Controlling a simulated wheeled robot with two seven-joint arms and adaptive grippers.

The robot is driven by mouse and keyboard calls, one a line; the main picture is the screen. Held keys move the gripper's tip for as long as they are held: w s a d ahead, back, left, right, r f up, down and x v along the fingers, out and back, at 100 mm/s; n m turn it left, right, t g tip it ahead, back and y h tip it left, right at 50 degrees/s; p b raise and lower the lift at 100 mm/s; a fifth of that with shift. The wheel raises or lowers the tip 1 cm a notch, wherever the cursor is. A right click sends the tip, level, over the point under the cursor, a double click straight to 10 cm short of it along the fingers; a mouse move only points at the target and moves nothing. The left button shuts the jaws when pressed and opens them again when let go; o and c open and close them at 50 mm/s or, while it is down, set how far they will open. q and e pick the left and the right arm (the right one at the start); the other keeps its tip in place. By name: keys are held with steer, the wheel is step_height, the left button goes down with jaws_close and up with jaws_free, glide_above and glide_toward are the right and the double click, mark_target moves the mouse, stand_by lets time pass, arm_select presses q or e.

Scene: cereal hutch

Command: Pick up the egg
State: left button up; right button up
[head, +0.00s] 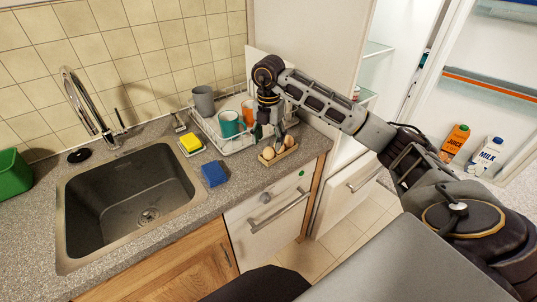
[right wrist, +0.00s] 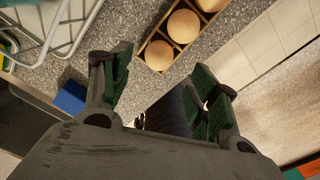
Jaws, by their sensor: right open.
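Brown eggs sit in a small wooden egg holder (head: 282,157) on the counter near its right end. In the head view one egg (head: 268,153) shows left of my right gripper and another (head: 289,141) right of it. In the right wrist view three eggs show in a row, the nearest egg (right wrist: 159,55) just beyond the fingers. My right gripper (head: 279,143) points down over the holder, and its fingers partly hide it. The right wrist view shows the gripper (right wrist: 162,88) open, with nothing between its fingers. My left gripper is out of view.
A white dish rack (head: 235,146) with cups stands behind the holder. A blue sponge (head: 214,173) and a yellow sponge (head: 190,142) lie left, beside the sink (head: 130,200). The open fridge holds juice (head: 454,141) and milk (head: 487,156). The counter's front edge is close.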

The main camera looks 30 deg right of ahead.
mark_target(269, 148)
steer(key=shift+w+d+f, duration=0.1)
steer(key=shift+f, duration=1.05)
steer(key=shift+w+f, duration=0.1)
steer(key=shift+f, duration=1.05)
steer(key=c, duration=0.8)
